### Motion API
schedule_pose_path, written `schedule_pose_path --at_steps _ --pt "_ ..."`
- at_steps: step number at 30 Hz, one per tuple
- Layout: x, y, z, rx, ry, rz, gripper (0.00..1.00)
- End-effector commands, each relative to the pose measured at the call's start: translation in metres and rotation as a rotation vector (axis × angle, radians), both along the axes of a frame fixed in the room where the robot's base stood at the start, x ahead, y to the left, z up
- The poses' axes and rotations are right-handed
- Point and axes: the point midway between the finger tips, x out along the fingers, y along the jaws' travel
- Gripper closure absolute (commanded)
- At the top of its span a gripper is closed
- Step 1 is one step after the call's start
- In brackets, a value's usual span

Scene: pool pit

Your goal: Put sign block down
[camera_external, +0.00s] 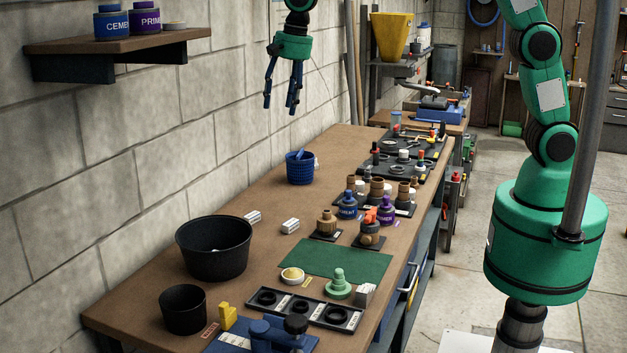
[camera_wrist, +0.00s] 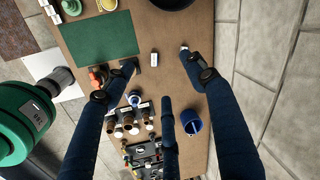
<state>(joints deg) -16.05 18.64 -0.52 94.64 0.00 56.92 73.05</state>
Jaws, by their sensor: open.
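A small white block with markings (camera_external: 290,226) lies on the brown workbench (camera_external: 235,250), left of the green mat (camera_external: 335,262). It also shows in the wrist view (camera_wrist: 153,59). A second similar white block (camera_external: 252,216) lies nearer the wall; in the wrist view it is partly hidden by a fingertip. I cannot tell which one is the sign block. My gripper (camera_external: 281,104) is open and empty, high above the bench with its fingers pointing down. In the wrist view the fingers (camera_wrist: 159,62) are spread, with the first block seen between their tips, well below them.
A black bucket (camera_external: 214,250) and a smaller black pot (camera_external: 183,310) stand at the front left. A blue cup (camera_external: 300,169) stands near the wall. Fittings and cans (camera_external: 378,195) crowd the right edge. A wall shelf (camera_external: 120,45) holds tins.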

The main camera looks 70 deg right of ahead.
Motion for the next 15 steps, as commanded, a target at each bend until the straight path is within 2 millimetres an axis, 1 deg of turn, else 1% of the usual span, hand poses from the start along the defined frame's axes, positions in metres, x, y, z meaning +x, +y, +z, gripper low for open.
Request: schedule_pose_path --at_steps 1,6,11,15 --pt "-0.011 -0.01 0.008 -0.003 -0.011 0.021 0.44" --pt "-0.044 -0.037 0.031 -0.018 -0.044 0.107 0.44" --pt "-0.078 -0.061 0.047 -0.035 -0.074 0.187 0.44" --pt "-0.109 -0.082 0.059 -0.054 -0.102 0.257 0.44"
